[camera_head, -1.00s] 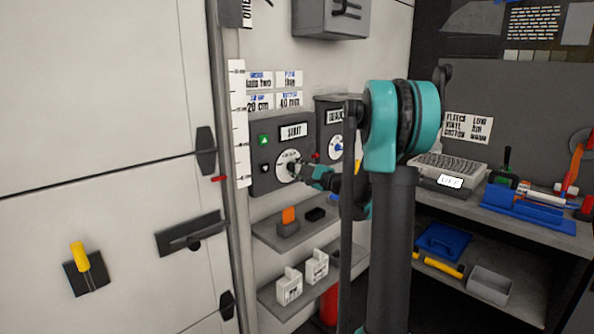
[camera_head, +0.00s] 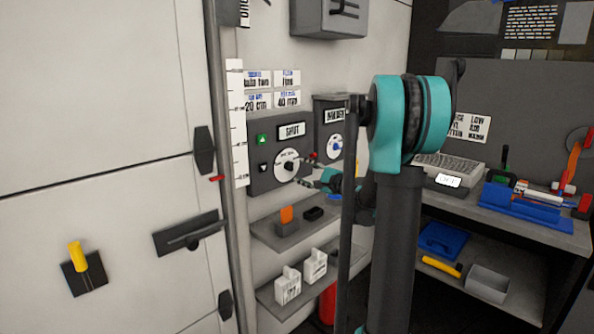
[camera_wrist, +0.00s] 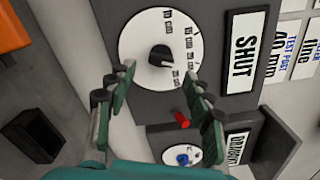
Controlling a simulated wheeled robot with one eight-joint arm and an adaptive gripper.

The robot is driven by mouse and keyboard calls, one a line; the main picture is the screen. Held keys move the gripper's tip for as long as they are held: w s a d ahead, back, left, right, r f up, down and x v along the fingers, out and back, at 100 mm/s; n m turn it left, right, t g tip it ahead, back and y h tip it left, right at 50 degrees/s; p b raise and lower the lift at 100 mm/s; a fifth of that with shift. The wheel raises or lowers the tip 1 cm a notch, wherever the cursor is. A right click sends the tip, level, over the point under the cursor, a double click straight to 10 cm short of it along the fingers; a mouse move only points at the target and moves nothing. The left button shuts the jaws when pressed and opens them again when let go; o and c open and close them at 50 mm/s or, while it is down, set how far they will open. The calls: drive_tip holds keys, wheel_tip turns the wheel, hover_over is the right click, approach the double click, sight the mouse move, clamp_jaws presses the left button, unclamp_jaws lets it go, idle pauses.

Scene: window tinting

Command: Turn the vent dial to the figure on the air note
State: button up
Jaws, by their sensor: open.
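A white dial with a black knob (camera_head: 290,166) is on a grey wall box (camera_head: 266,180) under a sign reading SHUT (camera_head: 291,131). The dial face (camera_wrist: 183,28) and its knob (camera_wrist: 161,57) show large in the wrist view; the dial's printed figures are too small to read surely. My gripper (camera_head: 304,172) is open and empty just off the dial, to its right in the head view. In the wrist view its two fingers (camera_wrist: 160,82) are spread and apart from the knob. Small notes hang above the box; one reads 20 cm (camera_head: 257,102), its heading blurred.
A second box with a blue-knobbed dial (camera_head: 335,144) sits right of the first, also in the wrist view (camera_wrist: 182,156). A red knob (camera_wrist: 182,119) juts out between them. Below, a shelf holds an orange-topped block (camera_head: 287,220) and a black box (camera_head: 314,213).

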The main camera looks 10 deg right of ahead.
drive_tip(key=v, duration=0.7)
drive_tip(key=shift+s+d, duration=0.2)
drive_tip(key=shift+s, duration=0.1)
drive_tip(key=s+a+f+n+g+h, duration=0.3)
drive_tip(key=s+a+f+n+g, duration=0.6)
drive_tip(key=s+f, duration=0.45)
drive_tip(key=s+f+n+h, duration=0.3)
drive_tip(key=s+f, duration=0.4)
drive_tip(key=s, duration=0.5)
drive_tip(key=shift+d+g+h, duration=0.3)
drive_tip(key=shift+d+h, duration=0.05)
drive_tip(key=shift+h, duration=0.15)
drive_tip(key=s+d+f+n+h, duration=0.1)
drive_tip(key=s, duration=0.1)
drive_tip(key=s+d+f+n+h, duration=0.1)
drive_tip(key=s+d, duration=0.1)
drive_tip(key=s+d+f+n+h, duration=0.1)
drive_tip(key=s+d, duration=0.1)
drive_tip(key=shift+s+f+g+h, duration=0.3)
drive_tip(key=shift+s+f+g, duration=0.1)
drive_tip(key=shift+c, duration=0.3)
